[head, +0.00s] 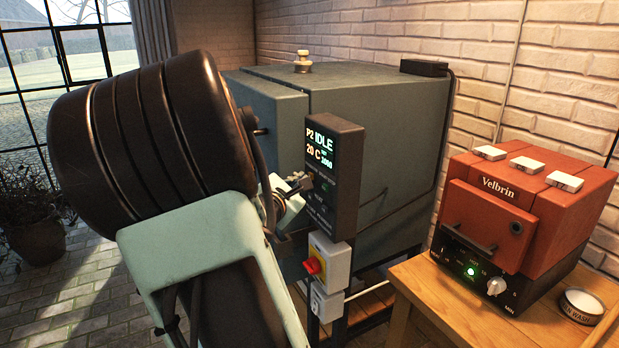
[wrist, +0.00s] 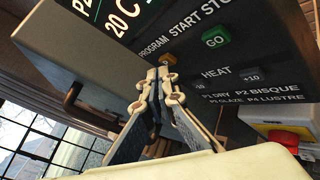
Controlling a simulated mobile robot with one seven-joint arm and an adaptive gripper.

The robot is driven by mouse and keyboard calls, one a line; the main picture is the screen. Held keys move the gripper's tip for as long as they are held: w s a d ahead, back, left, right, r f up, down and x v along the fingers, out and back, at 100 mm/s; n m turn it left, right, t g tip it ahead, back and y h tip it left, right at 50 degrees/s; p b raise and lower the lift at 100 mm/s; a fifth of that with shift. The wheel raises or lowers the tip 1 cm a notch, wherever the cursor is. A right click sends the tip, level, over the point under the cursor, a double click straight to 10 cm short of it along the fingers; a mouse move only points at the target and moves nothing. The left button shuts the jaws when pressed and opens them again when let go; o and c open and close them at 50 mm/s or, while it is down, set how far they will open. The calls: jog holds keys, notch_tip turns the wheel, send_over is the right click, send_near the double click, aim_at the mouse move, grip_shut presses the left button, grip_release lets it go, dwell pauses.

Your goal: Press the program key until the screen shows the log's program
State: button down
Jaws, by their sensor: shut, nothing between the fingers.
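The kiln controller (head: 333,180) is a dark upright box at the kiln's front corner. Its screen (head: 320,146) reads P2 IDLE, 20 C, with a smaller line, perhaps 1060. In the wrist view, the small orange program key (wrist: 168,60) sits under the word PROGRAM. My gripper (head: 305,183) is shut and empty, pointing at the panel. In the wrist view its fingertips (wrist: 158,74) are just below the program key and partly overlap it; I cannot tell whether they touch. The log is not seen.
The green GO key (wrist: 215,38) is right of the program key. A minus and a +10 heat key (wrist: 251,77) lie below. A red-knobbed switch (head: 313,266) hangs under the controller. A red Velbrin kiln (head: 520,210) stands on a wooden table (head: 440,302).

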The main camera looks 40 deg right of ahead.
jog(key=shift+s+d+b, duration=0.1)
jog(key=shift+d+b, duration=0.3)
dwell(0.6)
jog(key=shift+a, duration=0.75)
jog(key=shift+w+a, duration=0.1)
jog(key=shift+w, duration=0.1)
jog(key=a+p, duration=0.1)
jog(key=a, duration=0.1)
jog(key=w+a, duration=0.1)
jog(key=a, duration=0.1)
jog(key=shift+a+p, duration=0.35)
jog(key=shift+p, duration=0.05)
dwell(0.5)
